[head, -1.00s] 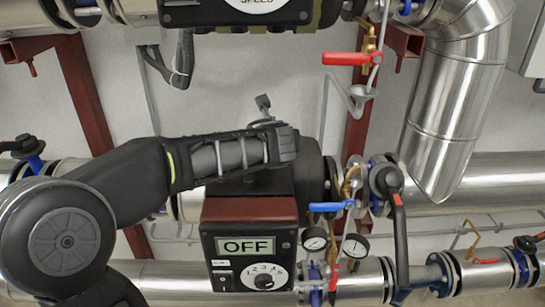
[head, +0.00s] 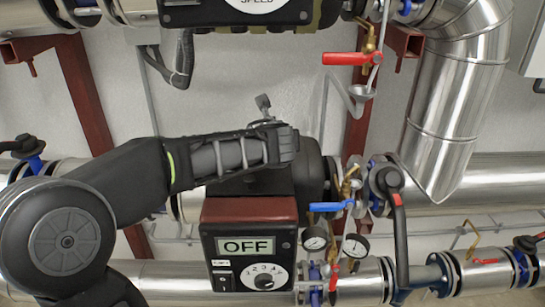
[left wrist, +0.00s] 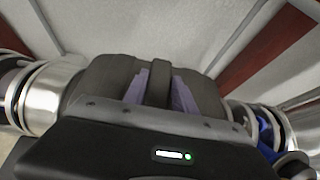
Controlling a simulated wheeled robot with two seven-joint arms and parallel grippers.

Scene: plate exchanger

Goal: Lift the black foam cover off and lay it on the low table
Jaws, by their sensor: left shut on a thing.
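The black foam cover (head: 312,168) sits around the pump body in the pipe line, just above the red-brown box with the OFF display. In the left wrist view the cover (left wrist: 95,82) looks dark grey, with a raised strap-like handle (left wrist: 160,80) at its middle. My left gripper (head: 285,145) is over the cover, and its fingertips are hidden in the head view. In the left wrist view its purplish fingers (left wrist: 161,92) lie either side of the handle, shut on it. The cover still sits in the pipe line. My right gripper and the low table are not in view.
The control box (head: 248,245) reads OFF. A blue-handled valve (head: 332,207), gauges (head: 314,238) and a black lever (head: 399,230) stand close to the right of the cover. A red-handled valve (head: 350,59) is above. The white wall behind shows bare patches.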

